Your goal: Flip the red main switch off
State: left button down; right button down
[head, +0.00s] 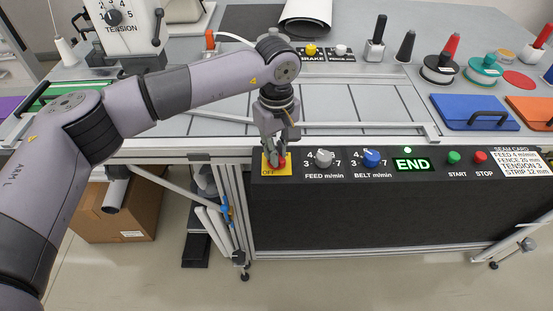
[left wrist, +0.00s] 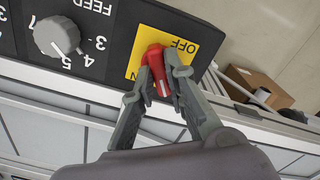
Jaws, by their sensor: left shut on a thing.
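The red main switch (left wrist: 156,62) sits on a yellow plate (left wrist: 183,41) at the left end of the black control panel. My left gripper (left wrist: 157,75) is shut on the switch, with one finger on each side. A white mark on the switch points towards the gripper's palm, away from the word OFF on the plate. Another label on the plate is mostly hidden by a finger. In the head view my left gripper (head: 273,152) reaches down over the plate (head: 285,171) and hides most of the switch. My right gripper is not in view.
Right of the switch are the grey feed knob (head: 324,158), the blue belt knob (head: 371,157), a green END display (head: 412,164), a green start button (head: 454,157) and a red stop button (head: 480,157). A metal rail (head: 350,129) runs behind the panel. A cardboard box (head: 125,211) stands below left.

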pick_arm(q)
jog(key=n+b, duration=0.4)
jog(key=n, duration=0.1)
jog(key=shift+f+n+b, duration=0.2)
jog(key=shift+n+b, duration=0.1)
jog(key=shift+b, duration=0.05)
jog(key=n+b, duration=0.2)
jog(key=n, duration=0.1)
jog(key=shift+r, duration=0.1)
jog(key=shift+r+n+b, duration=0.1)
jog(key=shift+n+b, duration=0.4)
jog(key=shift+n, duration=0.8)
jog(key=c, duration=1.6)
grip_release()
notch_tip(320, 180, up, 12)
